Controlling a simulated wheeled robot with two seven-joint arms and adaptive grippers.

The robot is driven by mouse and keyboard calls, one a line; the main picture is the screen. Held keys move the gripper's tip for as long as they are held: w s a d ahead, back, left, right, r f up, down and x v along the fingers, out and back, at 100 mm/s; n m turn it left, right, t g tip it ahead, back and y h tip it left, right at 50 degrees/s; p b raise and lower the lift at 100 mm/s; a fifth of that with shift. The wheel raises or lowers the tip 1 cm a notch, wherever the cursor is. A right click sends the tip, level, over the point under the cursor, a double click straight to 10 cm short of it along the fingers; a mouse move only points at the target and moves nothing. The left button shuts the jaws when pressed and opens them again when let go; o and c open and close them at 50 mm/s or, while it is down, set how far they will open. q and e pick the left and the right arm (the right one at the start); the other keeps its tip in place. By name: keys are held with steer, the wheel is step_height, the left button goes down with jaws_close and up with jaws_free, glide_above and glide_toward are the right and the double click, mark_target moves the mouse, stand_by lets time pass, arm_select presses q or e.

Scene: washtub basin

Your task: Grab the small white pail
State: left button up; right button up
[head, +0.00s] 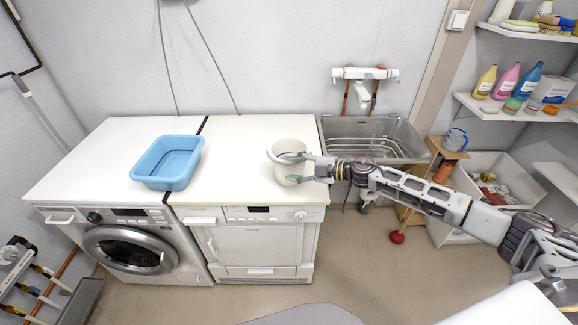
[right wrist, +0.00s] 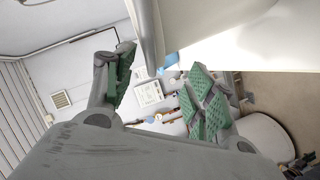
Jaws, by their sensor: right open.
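The small white pail (head: 289,146) stands upright on the white top of the right-hand machine, near its front right corner. My right gripper (head: 283,168) reaches in from the right at the pail, with its fingers apart, one on the far side and one on the near side in the picture. I cannot tell whether the fingers touch the pail. In the right wrist view the open fingers (right wrist: 163,90) show green pads with a gap between them. A pale curved surface fills the upper part of that view; I cannot tell if it is the pail. My left gripper is out of view.
A blue basin (head: 167,163) sits on the machine tops to the left of the pail. A metal sink (head: 394,142) with a wall tap (head: 364,75) is at the right. Shelves with bottles (head: 511,78) stand farther right. The machine top between basin and pail is clear.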

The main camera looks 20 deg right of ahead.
mark_target(287, 162)
steer(key=shift+w+a, duration=0.15)
stand_by(0.3)
steer(key=shift+w+a+p, duration=0.4)
steer(key=shift+w+a, duration=0.5)
steer(key=shift+w, duration=0.05)
steer(key=shift+x, duration=1.25)
steer(key=shift+f, duration=0.1)
steer(key=shift+c, duration=0.2)
jaws_close()
steer(key=shift+f, duration=0.1)
steer(key=shift+w+r, duration=0.1)
steer(key=shift+r, duration=0.1)
